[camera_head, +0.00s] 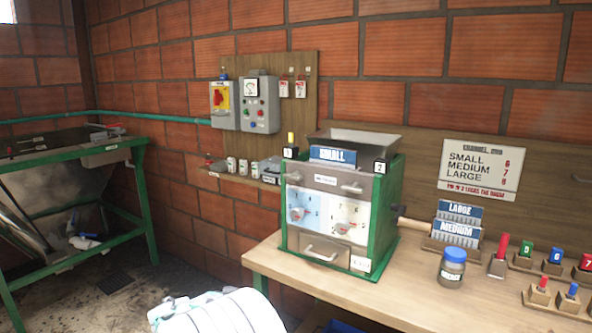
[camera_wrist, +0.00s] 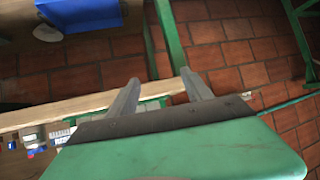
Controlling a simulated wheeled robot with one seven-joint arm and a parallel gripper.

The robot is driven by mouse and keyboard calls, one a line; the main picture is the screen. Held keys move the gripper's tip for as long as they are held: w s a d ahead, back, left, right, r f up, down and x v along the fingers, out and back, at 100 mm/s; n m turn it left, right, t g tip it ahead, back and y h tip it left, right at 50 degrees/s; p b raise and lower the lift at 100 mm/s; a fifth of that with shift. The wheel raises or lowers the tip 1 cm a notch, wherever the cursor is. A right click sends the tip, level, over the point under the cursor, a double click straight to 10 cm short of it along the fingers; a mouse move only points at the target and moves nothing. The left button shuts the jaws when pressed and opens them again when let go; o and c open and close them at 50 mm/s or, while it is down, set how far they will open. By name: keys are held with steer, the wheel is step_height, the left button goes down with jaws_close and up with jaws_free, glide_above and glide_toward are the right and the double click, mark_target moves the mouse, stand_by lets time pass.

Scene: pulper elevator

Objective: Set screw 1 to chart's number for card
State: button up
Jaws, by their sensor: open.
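The pulper (camera_head: 340,195) is a green-framed box on the wooden bench. A blue SMALL card (camera_head: 333,155) stands on its top front. Two dials with red-tipped pointers show on its front, the left one (camera_head: 299,213) on a blue plate and the right one (camera_head: 346,227) on a pale plate. Which is screw 1 I cannot tell for sure. The wall chart (camera_head: 482,170) lists SMALL, MEDIUM and LARGE, with red numbers that look like 6, 7 and 8. My gripper (camera_wrist: 157,88) is open and empty in the wrist view, apart from the pulper.
LARGE and MEDIUM cards (camera_head: 457,232) stand in a rack right of the pulper. A blue-lidded jar (camera_head: 452,267) and several numbered blocks (camera_head: 555,257) are on the bench. A green-framed table (camera_head: 75,155) stands at left. Floor (camera_head: 120,285) shows between.

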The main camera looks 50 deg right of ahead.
mark_target(296, 215)
steer(key=s+d+r+m+g+h+p, duration=0.15)
steer(key=d+r+h+p, duration=0.25)
steer(key=d+r+p, duration=0.4)
steer(key=s+d+r+m+t+h+p, duration=0.1)
steer(key=d+r+m+h+p, duration=0.15)
steer(key=d+r, duration=0.6)
steer(key=shift+g+h, duration=0.35)
steer(key=shift+h, duration=0.1)
steer(key=d+p, duration=0.1)
steer(key=d+r+p, duration=0.1)
steer(key=d, duration=0.1)
steer(key=w+d+r+p, duration=0.1)
steer(key=shift+d+r, duration=0.1)
steer(key=shift+d, duration=0.2)
steer(key=shift+w+d, duration=0.1)
steer(key=shift+d, duration=0.4)
steer(key=shift+c, duration=0.6)
jaws_close()
